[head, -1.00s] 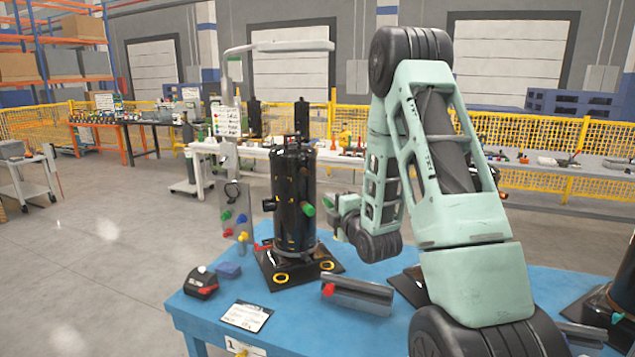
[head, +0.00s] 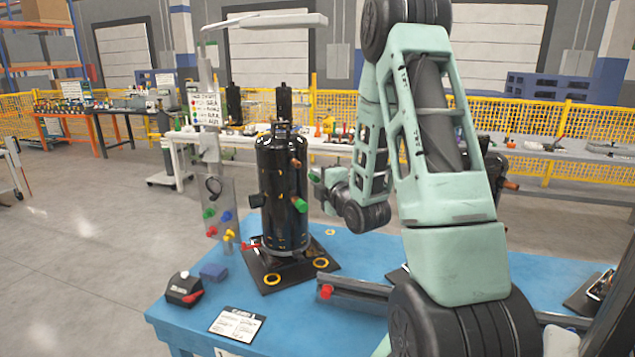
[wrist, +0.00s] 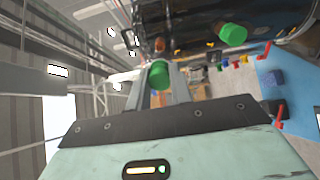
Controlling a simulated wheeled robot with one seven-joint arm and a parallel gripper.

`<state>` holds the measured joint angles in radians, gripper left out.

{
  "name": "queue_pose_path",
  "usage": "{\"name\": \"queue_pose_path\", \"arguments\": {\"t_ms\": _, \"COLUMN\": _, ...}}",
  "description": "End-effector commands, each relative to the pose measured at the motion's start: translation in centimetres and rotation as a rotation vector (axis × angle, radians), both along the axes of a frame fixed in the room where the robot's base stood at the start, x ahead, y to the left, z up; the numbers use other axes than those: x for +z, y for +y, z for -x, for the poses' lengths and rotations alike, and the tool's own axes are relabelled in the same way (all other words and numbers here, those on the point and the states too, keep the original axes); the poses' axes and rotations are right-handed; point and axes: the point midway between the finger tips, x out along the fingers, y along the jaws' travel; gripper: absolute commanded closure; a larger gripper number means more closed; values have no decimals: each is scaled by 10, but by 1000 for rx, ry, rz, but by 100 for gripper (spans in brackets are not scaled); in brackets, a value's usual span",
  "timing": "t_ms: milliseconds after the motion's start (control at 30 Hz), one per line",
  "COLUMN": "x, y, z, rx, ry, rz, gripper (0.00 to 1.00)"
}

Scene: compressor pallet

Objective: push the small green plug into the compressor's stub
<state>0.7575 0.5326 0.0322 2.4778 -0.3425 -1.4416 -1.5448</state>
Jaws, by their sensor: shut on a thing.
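The compressor (head: 282,200) is a black upright cylinder on a dark base plate. Its copper stub (head: 296,163) points right from the upper side and also shows in the wrist view (wrist: 160,44). My gripper (head: 323,181) is right of the compressor, shut on the small green plug (head: 314,176). In the wrist view the plug (wrist: 160,74) sits between the fingertips, just in front of the stub. They look lined up there, but a gap shows in the head view. A larger green cap (head: 300,206) sits lower on the compressor.
The blue table (head: 300,320) carries a black and red device (head: 184,288), a blue block (head: 214,272), a card (head: 237,324) and a grey rail (head: 352,290). A panel with coloured plugs (head: 219,213) stands left of the compressor.

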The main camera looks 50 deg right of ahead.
Motion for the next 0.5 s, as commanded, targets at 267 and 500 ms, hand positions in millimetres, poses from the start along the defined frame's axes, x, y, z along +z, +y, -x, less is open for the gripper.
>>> {"name": "queue_pose_path", "arguments": {"t_ms": 267, "x": -1, "y": -9, "z": -23, "rx": 2, "ry": -1, "rz": 2, "gripper": 100}}
{"name": "queue_pose_path", "arguments": {"t_ms": 500, "x": -1, "y": -17, "z": -42, "rx": 1, "ry": -1, "rz": 0, "gripper": 100}}
